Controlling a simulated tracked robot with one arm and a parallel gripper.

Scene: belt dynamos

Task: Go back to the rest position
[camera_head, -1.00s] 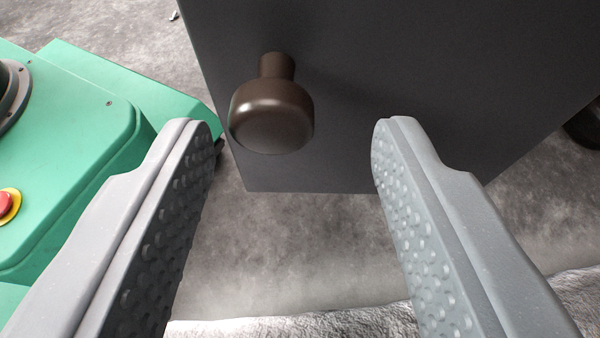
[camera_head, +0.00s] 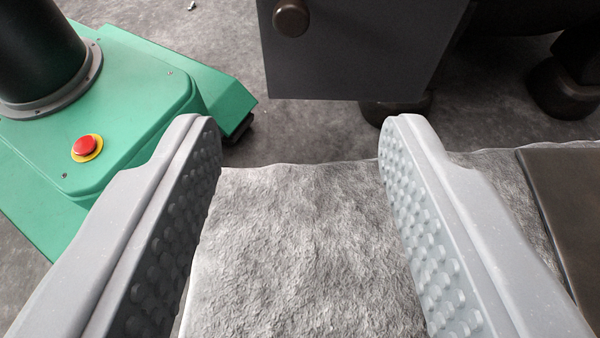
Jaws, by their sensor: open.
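My gripper (camera_head: 300,130) is open and empty, its two grey fingers with bumpy pads spread wide apart. A dark round knob (camera_head: 291,18) sits on the face of a dark grey panel (camera_head: 360,55) at the top of the view, beyond the fingertips. The gripper is apart from the knob and touches nothing that I can see. My green base (camera_head: 150,90) with its red button shows at the left.
A rough light grey surface (camera_head: 300,260) lies below and between the fingers. A dark brown flat slab (camera_head: 570,200) is at the right. Dark rounded feet (camera_head: 563,92) stand on the grey floor (camera_head: 300,130) under the dark body.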

